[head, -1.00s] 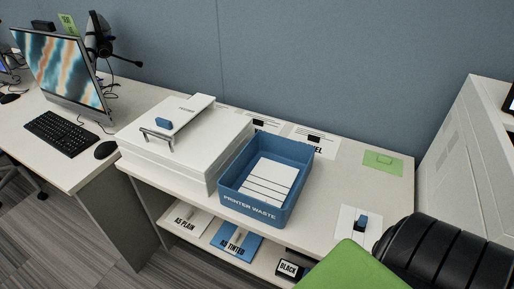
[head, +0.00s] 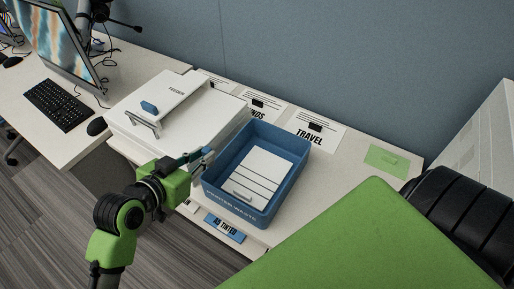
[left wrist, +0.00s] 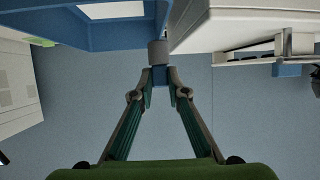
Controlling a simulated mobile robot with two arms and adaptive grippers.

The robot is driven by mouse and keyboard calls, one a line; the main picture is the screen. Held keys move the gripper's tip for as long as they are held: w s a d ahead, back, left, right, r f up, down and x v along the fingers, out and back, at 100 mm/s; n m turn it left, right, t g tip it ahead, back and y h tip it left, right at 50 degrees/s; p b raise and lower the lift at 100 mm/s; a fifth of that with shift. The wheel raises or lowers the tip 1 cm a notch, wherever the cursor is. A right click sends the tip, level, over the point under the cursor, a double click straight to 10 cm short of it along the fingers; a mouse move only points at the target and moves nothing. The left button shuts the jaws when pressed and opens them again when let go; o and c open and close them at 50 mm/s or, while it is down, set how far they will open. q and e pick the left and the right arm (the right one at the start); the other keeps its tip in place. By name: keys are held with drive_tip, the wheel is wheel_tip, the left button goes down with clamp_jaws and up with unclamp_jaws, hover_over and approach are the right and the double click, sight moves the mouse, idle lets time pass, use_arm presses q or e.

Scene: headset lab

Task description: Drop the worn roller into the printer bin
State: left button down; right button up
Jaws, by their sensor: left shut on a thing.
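The blue printer bin (head: 214,193), labelled PRINTER WASTE, stands on the counter with a white lined sheet on its floor. My left gripper (head: 204,157) is at the bin's left side, near its rim, with the printer feeder behind. In the left wrist view the gripper (left wrist: 159,88) is shut on a small roller (left wrist: 158,53) with a grey cylinder and a blue end. The bin wall (left wrist: 95,38) and the white printer (left wrist: 200,30) show beyond the roller. The roller is hard to make out in the head view. My right gripper is not in view.
The white printer (head: 170,115), with a blue tab and grey handle, stands left of the bin. A TRAVEL card (head: 316,132) and a green note (head: 387,160) lie on the counter. A shelf with an A3 TINTED pack (head: 225,229) is below.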

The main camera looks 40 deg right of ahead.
use_arm(q)
drive_tip(key=s+d+m+g+p, duration=0.1)
drive_tip(key=s+d, duration=0.2)
drive_tip(key=d, duration=0.8)
drive_tip(key=shift+h, duration=0.3)
drive_tip(key=f+b, duration=0.2)
drive_tip(key=b, duration=0.1)
drive_tip(key=f+b, duration=0.2)
drive_tip(key=f, duration=0.1)
drive_tip(key=shift+s+d+f+b, duration=0.15)
drive_tip(key=shift+d+f+b, duration=0.1)
drive_tip(key=shift+b, duration=0.15)
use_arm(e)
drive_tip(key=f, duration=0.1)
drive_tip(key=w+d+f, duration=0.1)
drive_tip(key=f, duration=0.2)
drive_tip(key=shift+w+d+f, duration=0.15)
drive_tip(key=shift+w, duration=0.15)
use_arm(q)
drive_tip(key=c, duration=1.9)
unclamp_jaws()
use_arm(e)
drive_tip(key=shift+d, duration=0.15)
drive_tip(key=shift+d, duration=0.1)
use_arm(q)
drive_tip(key=v, duration=1.2)
drive_tip(key=shift+a, duration=0.15)
